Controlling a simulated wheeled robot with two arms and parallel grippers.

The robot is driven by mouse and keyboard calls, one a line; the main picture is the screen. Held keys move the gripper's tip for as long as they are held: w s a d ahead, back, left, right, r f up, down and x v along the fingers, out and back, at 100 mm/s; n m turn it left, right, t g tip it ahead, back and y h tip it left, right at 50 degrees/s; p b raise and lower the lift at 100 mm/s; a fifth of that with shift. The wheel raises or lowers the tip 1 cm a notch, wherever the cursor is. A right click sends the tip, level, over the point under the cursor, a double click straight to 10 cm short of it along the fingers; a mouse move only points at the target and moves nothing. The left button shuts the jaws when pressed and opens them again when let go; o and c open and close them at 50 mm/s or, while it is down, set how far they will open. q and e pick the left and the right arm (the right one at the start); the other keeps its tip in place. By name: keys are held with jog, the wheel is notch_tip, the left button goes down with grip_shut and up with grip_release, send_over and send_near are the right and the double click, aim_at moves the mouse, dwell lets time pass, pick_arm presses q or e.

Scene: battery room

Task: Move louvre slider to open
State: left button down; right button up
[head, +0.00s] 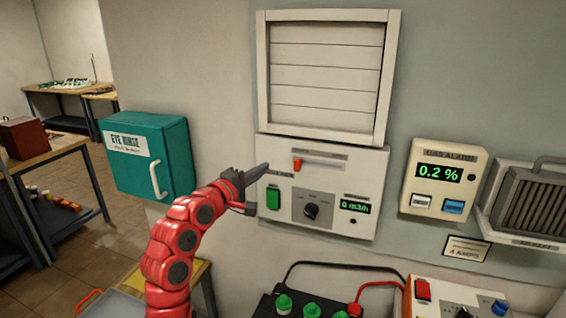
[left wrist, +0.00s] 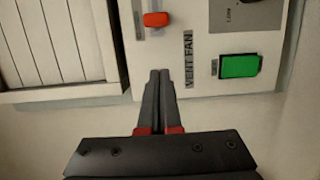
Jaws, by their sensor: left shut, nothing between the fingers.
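The louvre slider is an orange knob (head: 297,164) at the left end of a horizontal slot (head: 325,160) on the white vent fan panel (head: 365,187). The louvre (head: 325,75) above has flat slats that look closed. My left gripper (head: 266,168) is shut and empty, at the panel's left edge, just left of the knob. In the left wrist view the closed fingertips (left wrist: 160,75) point towards the orange knob (left wrist: 155,19), with a gap between them. Whether the tips touch the panel I cannot tell. My right gripper is not in view.
The panel also carries a green switch (head: 273,197), a dark dial (head: 311,210) and a display (head: 354,207). A teal eye rinse cabinet (head: 175,135) is at left. A gas alarm (head: 440,180) hangs at right. Green-capped batteries (head: 284,303) and cables are below.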

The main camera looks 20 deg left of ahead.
aim_at(298, 164)
pick_arm(q)
jog(key=p+x, duration=0.1)
jog(key=x, duration=0.2)
jog(key=shift+w+d+r, duration=0.15)
jog(key=shift+r, duration=0.05)
jog(key=d+p, duration=0.2)
jog(key=d, duration=0.1)
jog(key=shift+d+f, duration=0.2)
jog(key=shift+d, duration=0.2)
